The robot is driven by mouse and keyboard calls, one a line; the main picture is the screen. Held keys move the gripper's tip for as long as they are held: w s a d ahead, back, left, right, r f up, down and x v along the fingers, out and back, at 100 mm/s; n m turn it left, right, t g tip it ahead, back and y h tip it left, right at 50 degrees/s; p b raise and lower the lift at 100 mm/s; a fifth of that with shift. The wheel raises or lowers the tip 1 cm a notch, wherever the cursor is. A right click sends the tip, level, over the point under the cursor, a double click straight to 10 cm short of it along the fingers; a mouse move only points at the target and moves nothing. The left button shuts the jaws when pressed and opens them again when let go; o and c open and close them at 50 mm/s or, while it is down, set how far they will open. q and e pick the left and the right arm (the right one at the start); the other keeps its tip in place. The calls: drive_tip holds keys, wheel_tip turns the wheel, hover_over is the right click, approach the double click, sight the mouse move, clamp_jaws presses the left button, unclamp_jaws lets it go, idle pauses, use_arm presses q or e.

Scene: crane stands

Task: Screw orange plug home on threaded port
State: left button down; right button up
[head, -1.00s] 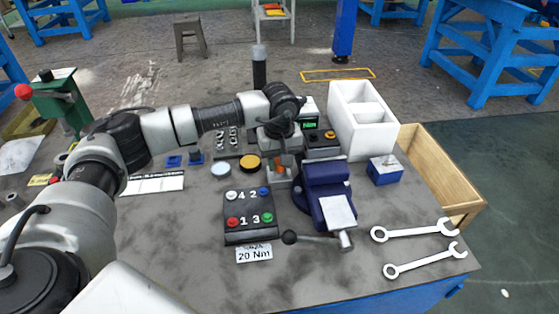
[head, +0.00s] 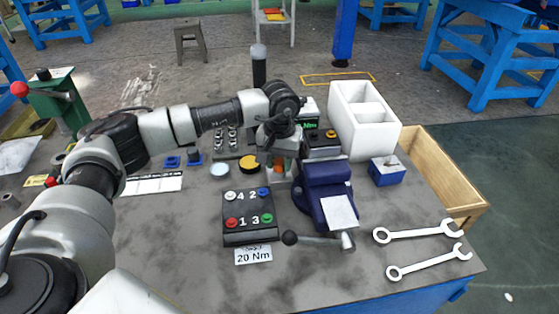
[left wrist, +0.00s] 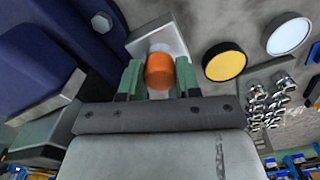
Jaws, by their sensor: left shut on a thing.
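The orange plug (left wrist: 160,72) sits between the two green-grey fingers of my left gripper (left wrist: 159,80) in the left wrist view. The gripper is shut on the plug. A grey metal block (left wrist: 175,38) lies right behind the plug; the port's thread is hidden by the plug, so I cannot tell how deep it sits. In the head view my left gripper (head: 280,151) points down over the block (head: 279,178), just left of the blue vise, and mostly covers the plug. My right gripper is not in view.
The blue vise (head: 326,187) stands close on the right. A black panel with coloured buttons (head: 248,213) and a "20 Nm" card (head: 253,254) lie in front. A yellow disc (head: 249,165) and a pale disc (head: 219,169) lie left. Two wrenches (head: 418,232) lie at front right.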

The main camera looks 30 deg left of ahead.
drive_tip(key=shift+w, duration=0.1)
use_arm(q)
drive_tip(key=m+b, duration=0.1)
drive_tip(key=m, duration=0.2)
drive_tip(key=shift+m, duration=0.4)
drive_tip(key=shift+m+b, duration=0.3)
drive_tip(key=shift+m, duration=0.3)
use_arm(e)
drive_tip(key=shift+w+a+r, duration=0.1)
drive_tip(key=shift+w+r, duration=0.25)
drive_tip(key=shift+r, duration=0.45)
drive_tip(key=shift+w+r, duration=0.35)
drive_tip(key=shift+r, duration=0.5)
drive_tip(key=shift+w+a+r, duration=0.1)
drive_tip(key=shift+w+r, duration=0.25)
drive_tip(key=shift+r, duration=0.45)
use_arm(q)
drive_tip(key=c, duration=0.7)
unclamp_jaws()
drive_tip(key=shift+c, duration=0.8)
